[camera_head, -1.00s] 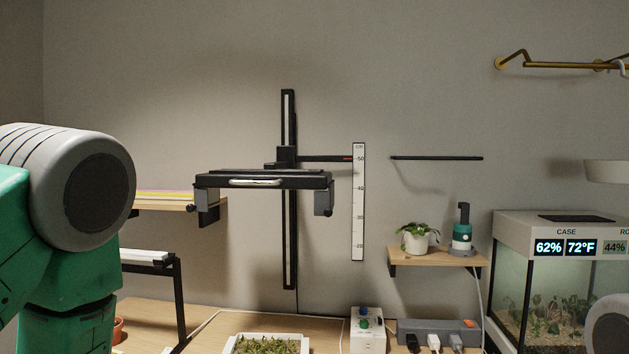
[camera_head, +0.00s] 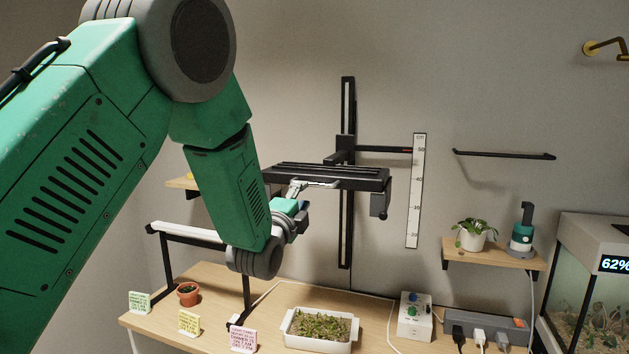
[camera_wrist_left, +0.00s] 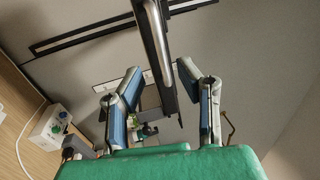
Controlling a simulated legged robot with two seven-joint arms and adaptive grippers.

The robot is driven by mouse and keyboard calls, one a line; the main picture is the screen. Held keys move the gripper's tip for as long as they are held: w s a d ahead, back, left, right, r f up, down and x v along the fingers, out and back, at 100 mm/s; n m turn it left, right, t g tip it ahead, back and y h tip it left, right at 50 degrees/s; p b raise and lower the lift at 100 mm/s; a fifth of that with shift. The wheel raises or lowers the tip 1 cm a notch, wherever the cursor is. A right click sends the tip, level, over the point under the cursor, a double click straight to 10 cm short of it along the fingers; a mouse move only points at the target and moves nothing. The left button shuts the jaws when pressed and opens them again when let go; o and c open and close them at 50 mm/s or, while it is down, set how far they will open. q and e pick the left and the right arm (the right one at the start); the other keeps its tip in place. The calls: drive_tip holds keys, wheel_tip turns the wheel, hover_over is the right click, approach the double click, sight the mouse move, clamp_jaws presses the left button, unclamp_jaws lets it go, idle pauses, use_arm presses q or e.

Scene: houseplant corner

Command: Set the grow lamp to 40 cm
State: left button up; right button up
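The grow lamp (camera_head: 345,178) is a flat black bar on a carriage on a vertical black wall rail (camera_head: 346,240). My right gripper is not in view.
Below are a white seedling tray (camera_head: 287,335), a control box (camera_head: 415,318) with knobs and a power strip (camera_head: 490,330). A small shelf (camera_head: 490,256) holds a plant and a bottle. A glass case (camera_head: 590,290) stands at right. A black-legged stand (camera_head: 165,265) is at left.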

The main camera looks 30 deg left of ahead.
sight(311, 185)
use_arm(q)
drive_tip(key=p+x, duration=0.1)
drive_tip(key=x, duration=0.5)
drive_tip(key=shift+w+a, duration=0.3)
drive_tip(key=shift+w, duration=0.05)
clamp_jaws()
